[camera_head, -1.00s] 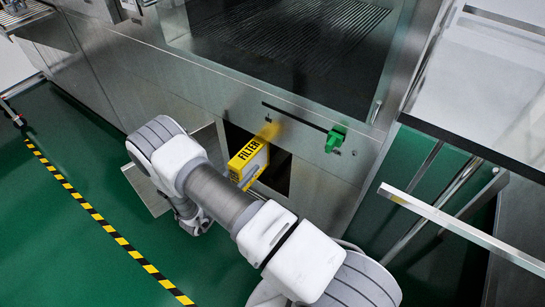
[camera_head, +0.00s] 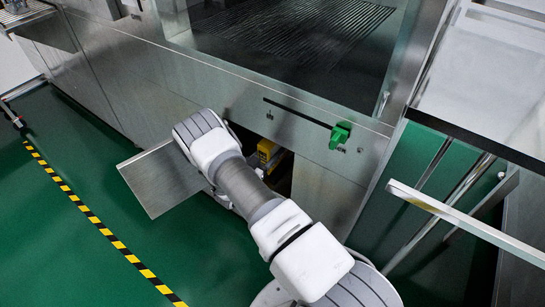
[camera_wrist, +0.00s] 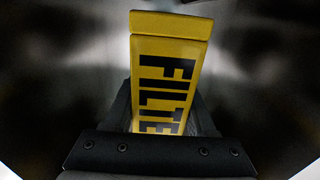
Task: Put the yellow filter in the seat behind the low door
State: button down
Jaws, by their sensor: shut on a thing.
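The yellow filter (camera_head: 267,148), with black FILTER lettering, shows in the dark low opening (camera_head: 285,180) in the machine's front. My arm hides much of it in the head view. In the wrist view the filter (camera_wrist: 168,62) stands lengthwise between the dark fingers of my gripper (camera_wrist: 163,112), which is shut on it. The low door (camera_head: 163,180) is a flat steel panel, standing open to the left of the opening. The seat inside is hidden by my arm, the filter and shadow.
A green handle (camera_head: 340,135) sits on a slot above the opening, to its right. A steel bar and frame (camera_head: 465,225) stand at the right. The green floor at the left is clear, with a yellow-black tape line (camera_head: 100,225).

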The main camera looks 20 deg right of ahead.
notch_tip(320, 180, down, 2)
jog(key=shift+f+b, duration=0.1)
jog(key=shift+b, duration=0.2)
jog(key=shift+w+d+f, duration=0.1)
jog(key=shift+d+f, duration=0.05)
jog(key=shift+f, duration=0.05)
jog(key=shift+f+b, duration=0.15)
jog(key=shift+b, duration=0.15)
jog(key=shift+f, duration=0.1)
jog(key=shift+c, duration=1.1)
grip_release()
